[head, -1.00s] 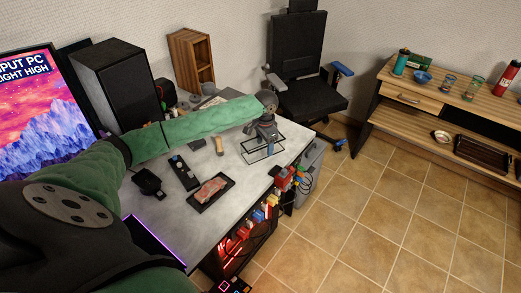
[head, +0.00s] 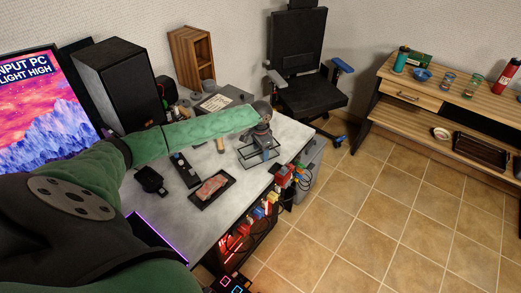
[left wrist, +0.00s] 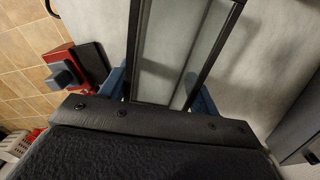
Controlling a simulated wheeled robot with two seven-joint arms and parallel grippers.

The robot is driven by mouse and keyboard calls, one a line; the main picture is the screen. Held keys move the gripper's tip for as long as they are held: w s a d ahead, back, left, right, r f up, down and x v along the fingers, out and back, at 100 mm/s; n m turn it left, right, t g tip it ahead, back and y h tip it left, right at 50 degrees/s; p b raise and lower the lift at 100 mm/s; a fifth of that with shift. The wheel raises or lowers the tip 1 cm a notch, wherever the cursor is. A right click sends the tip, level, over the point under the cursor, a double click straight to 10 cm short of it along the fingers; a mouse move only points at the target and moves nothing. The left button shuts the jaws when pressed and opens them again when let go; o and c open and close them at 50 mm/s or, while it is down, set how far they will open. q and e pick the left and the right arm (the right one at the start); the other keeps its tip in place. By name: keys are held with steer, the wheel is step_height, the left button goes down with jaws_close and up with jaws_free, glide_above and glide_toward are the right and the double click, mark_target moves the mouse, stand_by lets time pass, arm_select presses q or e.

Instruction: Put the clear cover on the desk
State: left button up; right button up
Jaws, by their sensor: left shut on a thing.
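The clear cover (head: 258,155) is a see-through panel with a thin black frame. It shows at the far right part of the grey desk (head: 215,225), just below my left gripper (head: 262,141). My left gripper is shut on the cover's frame. In the left wrist view the clear cover (left wrist: 182,40) runs away from the gripper, with a blue finger (left wrist: 115,85) on each side. I cannot tell whether the cover touches the desk top. My right gripper is not in view.
On the desk are a black tray (head: 212,188) with a red item, small dark devices (head: 150,179), a black speaker (head: 117,85) and a wooden shelf (head: 191,55). An open PC case (head: 247,228) stands beside the desk. A chair (head: 300,60) is behind.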

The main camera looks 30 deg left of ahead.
arm_select(q)
steer(key=o, duration=1)
steer(key=shift+f, duration=0.1)
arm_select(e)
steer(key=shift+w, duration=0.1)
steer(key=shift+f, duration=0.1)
arm_select(q)
steer(key=shift+r, duration=0.25)
step_height(320, 180, up, 11)
steer(key=b, duration=0.3)
steer(key=shift+f, duration=0.15)
steer(key=shift+r, duration=0.55)
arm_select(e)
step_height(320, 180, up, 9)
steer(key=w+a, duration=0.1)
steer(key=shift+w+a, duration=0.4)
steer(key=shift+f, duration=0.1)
